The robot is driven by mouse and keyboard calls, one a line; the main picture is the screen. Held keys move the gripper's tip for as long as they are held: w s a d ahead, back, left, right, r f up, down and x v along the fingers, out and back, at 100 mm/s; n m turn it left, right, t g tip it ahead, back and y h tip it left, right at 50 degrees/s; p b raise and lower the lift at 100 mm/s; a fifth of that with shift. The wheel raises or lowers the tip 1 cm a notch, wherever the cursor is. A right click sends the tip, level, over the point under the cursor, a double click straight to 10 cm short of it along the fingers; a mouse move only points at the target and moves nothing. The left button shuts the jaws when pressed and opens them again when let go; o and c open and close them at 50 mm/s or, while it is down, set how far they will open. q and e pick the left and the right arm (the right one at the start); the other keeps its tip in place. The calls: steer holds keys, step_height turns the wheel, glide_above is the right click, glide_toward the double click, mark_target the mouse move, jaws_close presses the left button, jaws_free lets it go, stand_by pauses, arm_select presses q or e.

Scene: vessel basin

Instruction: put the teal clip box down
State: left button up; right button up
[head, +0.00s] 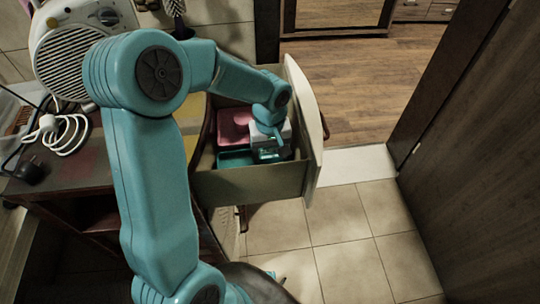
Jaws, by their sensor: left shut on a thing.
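My left arm reaches from the lower left over an open drawer (248,185). My left gripper (268,152) points down inside the drawer, in its right part near the front panel. It is shut on a small teal thing, which I take to be the teal clip box (270,156). The fingers and wrist hide much of it. I cannot tell whether its underside touches the drawer floor. My right gripper does not show.
A pink container (234,124) and a teal tray (235,158) lie in the drawer, left of the gripper. A fan heater (62,62) and a coiled white cable (62,134) are on the left. Tiled floor (345,235) is clear at right.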

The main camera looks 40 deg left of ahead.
arm_select(q)
steer(key=shift+f, duration=0.8)
steer(key=shift+f+b, duration=0.2)
steer(key=shift+b, duration=0.1)
steer(key=o, duration=0.7)
steer(key=shift+o, duration=0.2)
steer(key=shift+r, duration=0.1)
